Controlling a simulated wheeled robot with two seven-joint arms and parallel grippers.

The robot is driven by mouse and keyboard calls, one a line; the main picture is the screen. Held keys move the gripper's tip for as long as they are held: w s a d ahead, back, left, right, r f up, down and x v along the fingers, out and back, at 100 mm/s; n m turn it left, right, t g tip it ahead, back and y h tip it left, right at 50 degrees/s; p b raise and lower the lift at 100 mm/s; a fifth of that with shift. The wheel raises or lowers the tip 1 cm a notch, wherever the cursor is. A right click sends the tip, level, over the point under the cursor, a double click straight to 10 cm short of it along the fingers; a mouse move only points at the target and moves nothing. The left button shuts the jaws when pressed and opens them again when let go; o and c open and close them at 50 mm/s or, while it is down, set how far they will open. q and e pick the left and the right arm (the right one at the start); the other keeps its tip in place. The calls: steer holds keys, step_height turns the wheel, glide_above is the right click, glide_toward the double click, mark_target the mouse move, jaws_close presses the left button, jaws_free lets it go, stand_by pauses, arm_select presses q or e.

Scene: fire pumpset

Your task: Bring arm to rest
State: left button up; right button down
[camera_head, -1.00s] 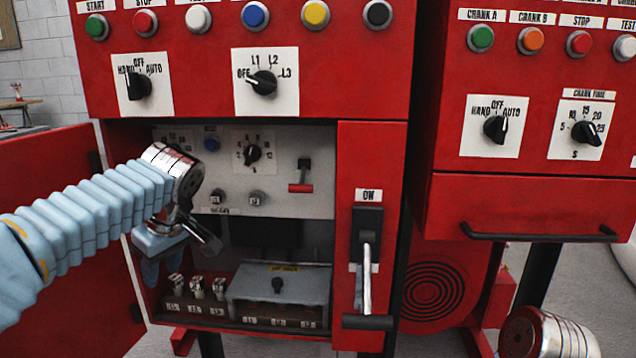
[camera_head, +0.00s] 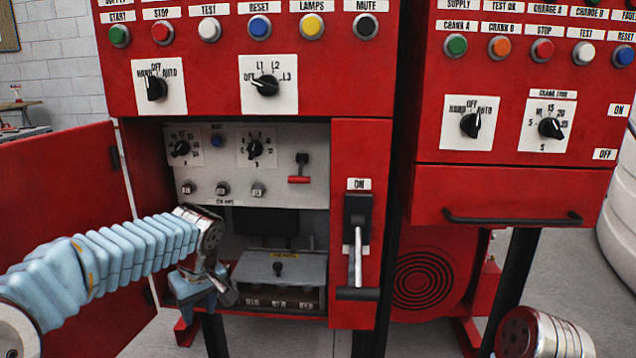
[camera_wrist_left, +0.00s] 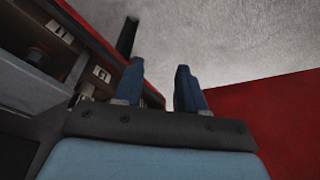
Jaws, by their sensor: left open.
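My left arm (camera_head: 130,255) comes in from the left in a light blue ribbed sleeve. My left gripper (camera_head: 205,300) hangs low in front of the open red cabinet's lower left opening, fingers pointing down. In the left wrist view its two blue fingers (camera_wrist_left: 160,90) stand apart with nothing between them. Of my right arm, only a round metal part (camera_head: 545,335) shows at the bottom right; its gripper is out of view.
The red cabinet (camera_head: 220,75) has its door (camera_head: 60,210) swung open to the left. Inside are a grey panel (camera_head: 270,195) and a terminal box (camera_head: 285,270). A lever switch (camera_head: 357,250) marked ON stands right of the opening. A second red cabinet (camera_head: 500,195) with a handle bar stands further right.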

arm_select(q)
steer(key=s+d+f+m+g+h+p, duration=0.1)
steer(key=s+d+f+m+h, duration=0.15)
steer(key=f, duration=0.55)
steer(key=s+d+f+m+h, duration=0.15)
steer(key=d+f, duration=0.25)
steer(key=f, duration=0.4)
steer(key=s+d+f+m+g+h+p, duration=0.1)
steer(key=s+d+f, duration=0.15)
steer(key=f, duration=0.65)
steer(key=s+d+f+m, duration=0.1)
steer(key=s+f, duration=0.5)
steer(key=s, duration=0.2)
steer(key=s+d+f+m+t+h, duration=0.1)
steer(key=s+d+f, duration=0.1)
steer(key=s+f, duration=0.3)
steer(key=s, duration=0.3)
steer(key=shift+s+f+p, duration=0.15)
steer(key=shift+f+p, duration=0.2)
steer(key=shift+p, duration=0.05)
